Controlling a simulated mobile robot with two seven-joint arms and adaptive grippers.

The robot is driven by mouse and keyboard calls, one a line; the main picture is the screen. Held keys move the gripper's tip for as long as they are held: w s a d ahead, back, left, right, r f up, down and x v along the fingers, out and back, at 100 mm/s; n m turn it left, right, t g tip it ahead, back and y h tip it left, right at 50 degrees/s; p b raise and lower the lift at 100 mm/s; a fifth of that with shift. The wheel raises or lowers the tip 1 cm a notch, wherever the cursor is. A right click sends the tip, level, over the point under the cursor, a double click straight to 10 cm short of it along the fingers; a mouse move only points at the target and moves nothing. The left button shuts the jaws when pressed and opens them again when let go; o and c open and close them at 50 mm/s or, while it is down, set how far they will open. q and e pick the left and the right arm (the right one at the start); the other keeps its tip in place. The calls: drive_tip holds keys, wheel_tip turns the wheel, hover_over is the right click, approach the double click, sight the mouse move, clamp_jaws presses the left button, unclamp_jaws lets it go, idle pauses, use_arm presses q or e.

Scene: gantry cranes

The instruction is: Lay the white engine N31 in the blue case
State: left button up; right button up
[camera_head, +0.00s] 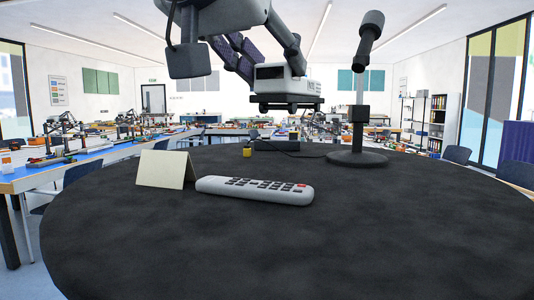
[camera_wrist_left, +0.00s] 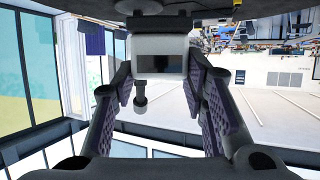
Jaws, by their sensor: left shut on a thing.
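The white engine (camera_head: 298,86) hangs above the round dark table in the head view, with a dark window on its end and a black underframe. Dark lettering on its side is too small to read fully. My left gripper (camera_head: 272,68) is shut on it, with purple-padded fingers on either side. The left wrist view shows the engine (camera_wrist_left: 160,62) between the finger pads of the left gripper (camera_wrist_left: 160,75), apparently upside down in that picture. I cannot make out the blue case in either view. My right gripper is not in view.
On the round table (camera_head: 270,250) are a grey remote (camera_head: 255,190), a folded cream card (camera_head: 166,169), a small yellow piece (camera_head: 247,152), a low black box (camera_head: 277,145) and a microphone on a stand (camera_head: 357,158). The table's front is clear. Blue-topped tables stand behind left.

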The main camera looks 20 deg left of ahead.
use_arm(q)
drive_tip(key=w+a+f, duration=0.1)
drive_tip(key=w+f, duration=0.2)
drive_tip(key=w+a+f+b, duration=0.1)
drive_tip(key=w+f, duration=0.2)
drive_tip(key=w+a+f, duration=0.1)
drive_tip(key=w+f, duration=0.2)
drive_tip(key=shift+w+a, duration=0.2)
drive_tip(key=shift+w, duration=0.15)
wheel_tip(320, 180, down, 3)
drive_tip(key=shift+w+r+b, duration=0.1)
drive_tip(key=shift+b, duration=0.55)
drive_tip(key=shift+s+r, duration=0.25)
drive_tip(key=shift+r, duration=0.05)
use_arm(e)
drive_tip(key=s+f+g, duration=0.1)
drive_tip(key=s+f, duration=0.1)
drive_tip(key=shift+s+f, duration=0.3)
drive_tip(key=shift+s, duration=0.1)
use_arm(q)
drive_tip(key=o, duration=1.4)
drive_tip(key=shift+f, duration=0.1)
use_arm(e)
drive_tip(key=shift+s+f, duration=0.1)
